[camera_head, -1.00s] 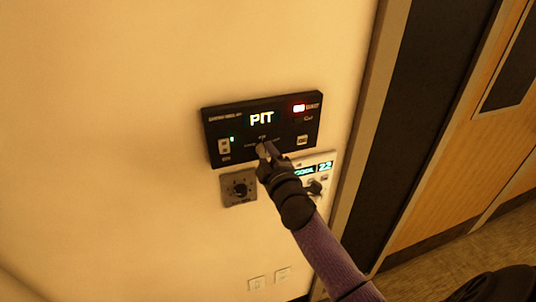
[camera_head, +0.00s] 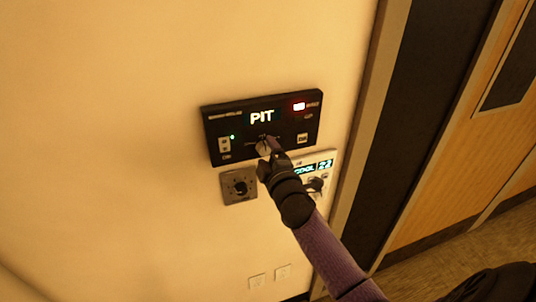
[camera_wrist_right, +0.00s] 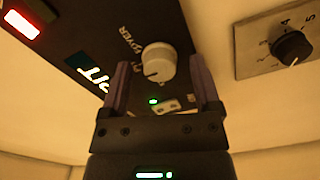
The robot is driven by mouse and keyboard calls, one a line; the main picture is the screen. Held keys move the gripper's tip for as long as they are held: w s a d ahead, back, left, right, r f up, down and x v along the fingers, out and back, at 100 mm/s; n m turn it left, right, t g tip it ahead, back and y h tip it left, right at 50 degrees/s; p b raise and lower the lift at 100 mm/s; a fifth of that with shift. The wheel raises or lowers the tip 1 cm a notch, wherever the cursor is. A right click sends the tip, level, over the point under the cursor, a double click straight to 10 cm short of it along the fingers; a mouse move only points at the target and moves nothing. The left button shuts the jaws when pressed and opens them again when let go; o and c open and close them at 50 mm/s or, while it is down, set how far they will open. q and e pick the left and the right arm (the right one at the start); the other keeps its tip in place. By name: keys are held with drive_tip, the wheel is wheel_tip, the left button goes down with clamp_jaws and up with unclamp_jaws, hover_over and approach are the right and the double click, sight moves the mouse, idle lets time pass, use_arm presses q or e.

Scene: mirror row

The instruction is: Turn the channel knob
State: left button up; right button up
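The channel knob is a pale round knob with a dark pointer line, in the right wrist view (camera_wrist_right: 157,62). It sits on a black wall panel (camera_head: 225,118) whose display reads "PIT". My right gripper (camera_head: 268,147) is at the lower middle of this panel and partly covers the knob in the head view. In the right wrist view my right gripper (camera_wrist_right: 160,66) is open, with a finger on each side of the knob and gaps showing between fingers and knob. My left gripper is not in view.
Below the panel are a grey plate with a black dial (camera_head: 240,187) and a white thermostat (camera_head: 326,157) reading "COOL" with a number, partly behind my right gripper. The panel has a lit red indicator (camera_head: 299,106). A door frame stands right; the wall left is bare.

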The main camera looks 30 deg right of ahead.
drive_tip(key=v, duration=1)
drive_tip(key=shift+w+f, duration=0.1)
drive_tip(key=s+a+f+m+g+y+b, duration=0.1)
drive_tip(key=s+f+g+b, duration=0.2)
drive_tip(key=f, duration=0.9)
drive_tip(key=s+a+f+m+g+y+b, duration=0.1)
drive_tip(key=s+a+f+m+g+b, duration=0.2)
drive_tip(key=f, duration=0.9)
drive_tip(key=s+f+g+b, duration=0.2)
drive_tip(key=f+b, duration=0.2)
drive_tip(key=f, duration=0.8)
drive_tip(key=s+a+f+m+g+y+b, duration=0.1)
drive_tip(key=s+f+g+b, duration=0.3)
drive_tip(key=s+f, duration=0.7)
drive_tip(key=s+a+f+m+g+b, duration=0.3)
drive_tip(key=s+f, duration=0.8)
drive_tip(key=s, duration=0.4)
drive_tip(key=shift+s+m+g+y+b, duration=0.4)
drive_tip(key=shift+m+g, duration=0.2)
drive_tip(key=shift+g, duration=0.4)
